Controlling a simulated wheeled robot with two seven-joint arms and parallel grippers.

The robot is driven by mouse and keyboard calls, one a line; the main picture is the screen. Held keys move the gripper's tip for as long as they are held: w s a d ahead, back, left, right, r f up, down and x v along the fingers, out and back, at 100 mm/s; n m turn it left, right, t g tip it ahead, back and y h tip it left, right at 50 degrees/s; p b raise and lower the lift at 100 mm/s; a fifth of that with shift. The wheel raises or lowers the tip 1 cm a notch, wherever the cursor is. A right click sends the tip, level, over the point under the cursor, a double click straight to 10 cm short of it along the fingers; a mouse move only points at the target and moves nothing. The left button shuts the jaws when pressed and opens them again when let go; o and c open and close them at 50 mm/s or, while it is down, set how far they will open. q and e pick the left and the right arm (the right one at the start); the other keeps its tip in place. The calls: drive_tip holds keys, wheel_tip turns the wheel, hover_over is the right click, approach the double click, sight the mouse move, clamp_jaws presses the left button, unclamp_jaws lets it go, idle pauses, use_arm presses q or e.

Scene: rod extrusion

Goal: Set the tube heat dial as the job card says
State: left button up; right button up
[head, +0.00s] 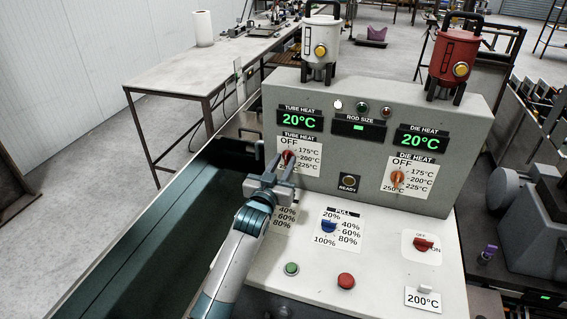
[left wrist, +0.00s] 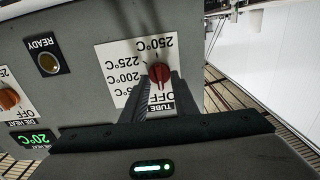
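The tube heat dial (head: 288,156) is a red knob on the upright panel, on a white plate marked OFF, 175, 200, 225 and 250°C. It also shows in the left wrist view (left wrist: 159,72), where its mark seems to face OFF. The tube heat display (head: 299,120) reads 20°C. The job card (head: 423,299) at the lower right reads 200°C. My left gripper (head: 281,166) is at the dial, its fingers apart. In the left wrist view the fingertips (left wrist: 161,88) reach toward the knob's two sides; contact cannot be told. My right gripper is not in view.
The orange die heat dial (head: 397,178) sits to the right, below its 20°C display (head: 423,140). The ready lamp (head: 348,183) is between the dials. The blue pull dial (head: 328,226), red switch (head: 423,244) and red button (head: 346,281) are on the sloping desk below.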

use_arm(q)
clamp_jaws()
drive_tip(key=shift+m, duration=0.5)
drive_tip(key=m, duration=0.2)
drive_tip(key=shift+m+p, duration=0.3)
drive_tip(key=shift+m, duration=0.1)
drive_tip(key=m, duration=0.3)
drive_tip(key=shift+d+m, duration=0.1)
drive_tip(key=shift+m, duration=0.3)
drive_tip(key=m+p, duration=0.1)
drive_tip(key=m, duration=0.4)
drive_tip(key=shift+d+f, duration=0.1)
drive_tip(key=shift+f, duration=0.05)
drive_tip(key=m, duration=0.5)
drive_tip(key=shift+s+f+p, duration=0.1)
drive_tip(key=shift+p, duration=0.3)
